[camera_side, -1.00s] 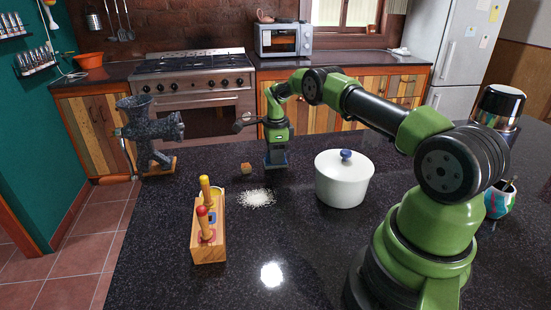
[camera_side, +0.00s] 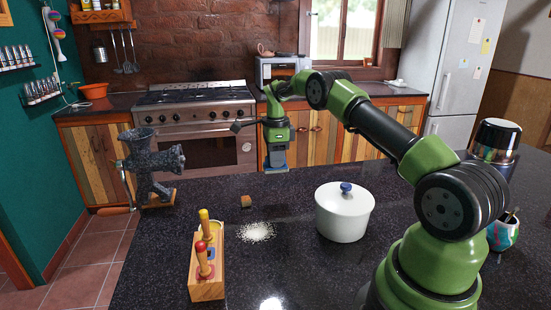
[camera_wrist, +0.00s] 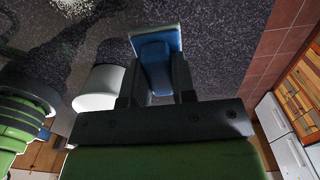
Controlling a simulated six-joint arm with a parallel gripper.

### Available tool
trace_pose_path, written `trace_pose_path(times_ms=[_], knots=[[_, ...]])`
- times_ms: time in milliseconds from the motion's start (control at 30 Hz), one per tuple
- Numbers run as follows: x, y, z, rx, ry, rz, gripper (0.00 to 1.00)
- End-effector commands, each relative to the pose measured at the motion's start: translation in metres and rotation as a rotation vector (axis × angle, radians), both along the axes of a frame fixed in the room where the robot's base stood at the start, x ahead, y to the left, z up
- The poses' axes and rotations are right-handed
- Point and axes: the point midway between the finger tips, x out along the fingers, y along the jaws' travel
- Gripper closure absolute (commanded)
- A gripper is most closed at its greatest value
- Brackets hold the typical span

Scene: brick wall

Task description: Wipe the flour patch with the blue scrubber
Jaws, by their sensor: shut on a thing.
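My gripper (camera_side: 276,154) points down near the far edge of the dark counter. It is shut on the blue scrubber (camera_side: 276,168), which hangs below it, above the counter surface. In the wrist view the scrubber (camera_wrist: 155,50) sits between my two fingers (camera_wrist: 155,72), with a lighter blue face at its far end. The flour patch (camera_side: 256,232) is a white speckled spot on the counter, nearer the side camera than my gripper and slightly left of it. Part of the patch (camera_wrist: 72,5) shows at the top left of the wrist view. The scrubber is apart from the patch.
A white lidded pot (camera_side: 343,215) stands right of the patch. A wooden rack (camera_side: 206,270) with red and yellow handled tools stands to its left. A dark grinder (camera_side: 151,165) stands far left. The front middle counter is clear.

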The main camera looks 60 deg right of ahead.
Motion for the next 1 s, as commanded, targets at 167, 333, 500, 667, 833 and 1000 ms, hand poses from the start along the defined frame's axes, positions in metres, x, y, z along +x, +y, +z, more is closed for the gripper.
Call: trace_pose_path(times_ms=[167,333,500,667,833,1000], knots=[[0.006,0.020,-0.002,-0.001,0.004,0.169,0.94],[0.013,0.074,-0.008,0.000,0.007,0.635,0.94],[0.009,0.131,-0.015,0.002,0.006,1.138,0.94],[0.001,0.165,-0.019,0.001,0.002,1.453,0.94],[-0.002,0.176,-0.022,0.000,0.000,1.571,0.94],[-0.003,0.176,-0.031,0.002,0.001,1.574,0.94]])
